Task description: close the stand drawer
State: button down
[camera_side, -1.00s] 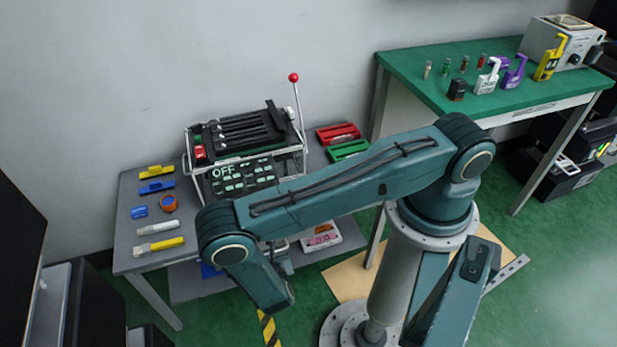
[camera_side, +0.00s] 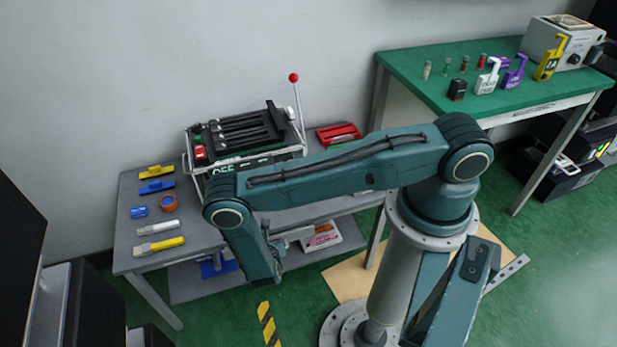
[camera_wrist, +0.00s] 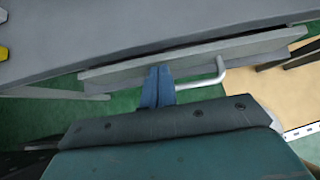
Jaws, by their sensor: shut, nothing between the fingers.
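The stand drawer (camera_wrist: 250,50) shows in the wrist view as a long grey front panel below the edge of the grey stand top (camera_wrist: 130,30). Its front lies close along that edge, with a narrow strip between them; I cannot tell whether it is fully in. A pale bar handle (camera_wrist: 212,78) sticks out from the front. My gripper (camera_wrist: 158,72) is shut and empty, its blue fingertips at the drawer front, left of the handle. Contact is hard to tell. In the side view my arm hides the fingertips and most of the drawer; part of the handle area (camera_side: 292,235) shows.
A machine with a red-knobbed lever (camera_side: 294,78) stands on the grey stand (camera_side: 125,235), with tools on the left and a red tray (camera_side: 338,134) on the right. A lower shelf (camera_side: 190,285) lies beneath. A green-topped table (camera_side: 430,70) is behind right.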

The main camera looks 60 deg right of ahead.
jog(key=shift+w, duration=0.1)
jog(key=shift+w+d, duration=1)
jog(key=shift+d, duration=0.05)
jog(key=shift+r, duration=0.1)
jog(key=shift+a, duration=0.1)
jog(key=s+a+r, duration=0.6)
jog(key=s+a, duration=0.2)
jog(key=shift+s+a+r, duration=0.15)
jog(key=shift+s+r, duration=0.1)
jog(key=shift+s, duration=0.05)
jog(key=shift+w+r, duration=0.1)
